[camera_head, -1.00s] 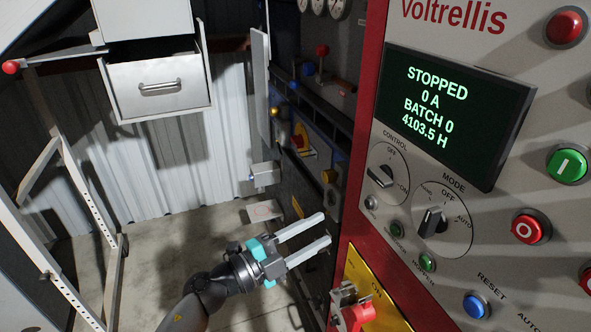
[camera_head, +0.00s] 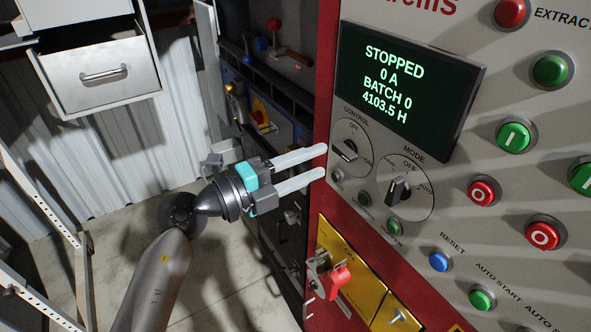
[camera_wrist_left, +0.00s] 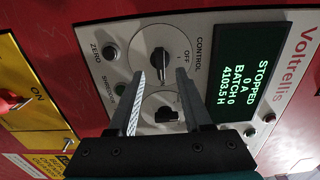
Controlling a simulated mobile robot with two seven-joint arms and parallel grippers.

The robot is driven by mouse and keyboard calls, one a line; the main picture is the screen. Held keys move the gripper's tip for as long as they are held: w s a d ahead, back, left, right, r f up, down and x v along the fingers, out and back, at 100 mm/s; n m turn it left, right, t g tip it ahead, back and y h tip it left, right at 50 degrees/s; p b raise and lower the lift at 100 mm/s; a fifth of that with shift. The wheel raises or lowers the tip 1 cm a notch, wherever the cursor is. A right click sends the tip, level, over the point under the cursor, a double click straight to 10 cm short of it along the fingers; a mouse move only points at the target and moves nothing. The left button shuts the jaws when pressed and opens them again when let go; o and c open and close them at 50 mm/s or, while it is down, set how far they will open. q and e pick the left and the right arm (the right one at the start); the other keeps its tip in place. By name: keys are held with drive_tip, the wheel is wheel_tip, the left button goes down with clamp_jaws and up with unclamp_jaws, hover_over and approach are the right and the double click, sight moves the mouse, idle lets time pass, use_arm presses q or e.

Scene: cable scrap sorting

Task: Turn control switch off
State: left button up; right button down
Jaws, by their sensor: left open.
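The CONTROL switch (camera_head: 345,151) is a dark knob on a pale round plate, below and left of the display. OFF is at the plate's top and ON at its right; the handle lies crosswise, towards the ON side. It also shows in the left wrist view (camera_wrist_left: 159,62). My left gripper (camera_head: 323,161) is open and empty, its fingertips close to the panel's left edge by the switch. In the left wrist view its fingers (camera_wrist_left: 160,72) appear on either side of the knob; contact cannot be told. My right gripper is not in view.
The MODE switch (camera_head: 399,189) sits below right of CONTROL. The display (camera_head: 405,85) reads STOPPED, 0 A. Red, green and blue buttons fill the panel's right. A yellow plate with a red switch (camera_head: 337,280) is below. A drawer cabinet (camera_head: 100,80) stands at left.

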sight(339, 153)
use_arm(q)
drive_tip(key=p+x, duration=0.1)
drive_tip(key=x, duration=0.1)
drive_tip(key=shift+w+d+r, duration=0.1)
drive_tip(key=shift+w+d, duration=0.1)
drive_tip(key=shift+d, duration=0.1)
drive_tip(key=shift+p+x, duration=0.3)
drive_tip(key=shift+x, duration=0.75)
clamp_jaws()
